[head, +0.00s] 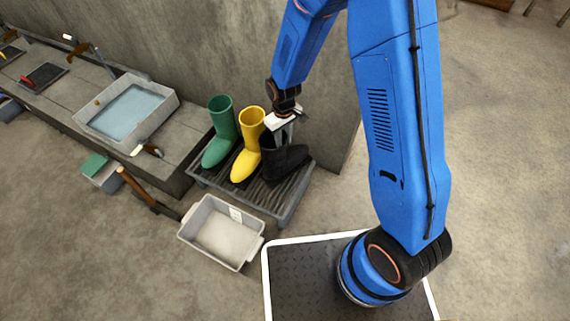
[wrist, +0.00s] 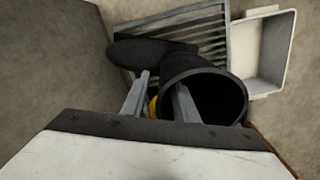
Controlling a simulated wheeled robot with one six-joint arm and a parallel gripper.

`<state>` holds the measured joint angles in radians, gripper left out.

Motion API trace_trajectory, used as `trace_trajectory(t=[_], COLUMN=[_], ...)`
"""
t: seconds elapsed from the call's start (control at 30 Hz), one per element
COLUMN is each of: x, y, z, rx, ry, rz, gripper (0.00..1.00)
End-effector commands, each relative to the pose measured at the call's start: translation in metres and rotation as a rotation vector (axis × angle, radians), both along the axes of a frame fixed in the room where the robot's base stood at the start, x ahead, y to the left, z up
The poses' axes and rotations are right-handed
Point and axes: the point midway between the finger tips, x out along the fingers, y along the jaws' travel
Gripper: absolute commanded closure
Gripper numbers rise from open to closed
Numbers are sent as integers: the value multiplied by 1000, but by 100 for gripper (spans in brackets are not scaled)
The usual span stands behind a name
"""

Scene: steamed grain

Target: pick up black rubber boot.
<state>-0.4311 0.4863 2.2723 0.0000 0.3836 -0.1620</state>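The black rubber boot (head: 285,162) stands at the right end of the slatted rack, its toe pointing to the right in the head view. In the wrist view the black boot (wrist: 222,97) shows its round open top, with its foot stretching to the upper left. My gripper (wrist: 158,88) is at the boot's top, fingers apart. One finger overlaps the left side of the opening; the other is outside it. A gap shows between the fingers, and I cannot tell whether either touches the boot. In the head view my gripper (head: 280,120) hides part of the shaft.
A yellow boot (head: 248,145) stands close left of the black one, and a green boot (head: 220,133) beyond it. The slatted rack (head: 277,203) is against a wall (head: 200,50). A white bin (head: 222,235) is on the floor in front; a water basin (head: 130,110) is left.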

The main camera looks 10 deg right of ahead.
Motion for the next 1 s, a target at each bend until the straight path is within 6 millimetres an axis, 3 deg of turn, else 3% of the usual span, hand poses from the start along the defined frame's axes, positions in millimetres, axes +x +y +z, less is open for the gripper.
trace_trajectory(t=[0.27, 0.3, 0.4, 1.0], x=[0, 0, 0, 0], y=[0, 0, 0, 0], z=[-4, -4, -4, -4], rx=[1, 1, 1, 1], ry=[-1, -1, -1, -1], rz=[0, 0, 0, 0], gripper=[73, 76, 100, 100])
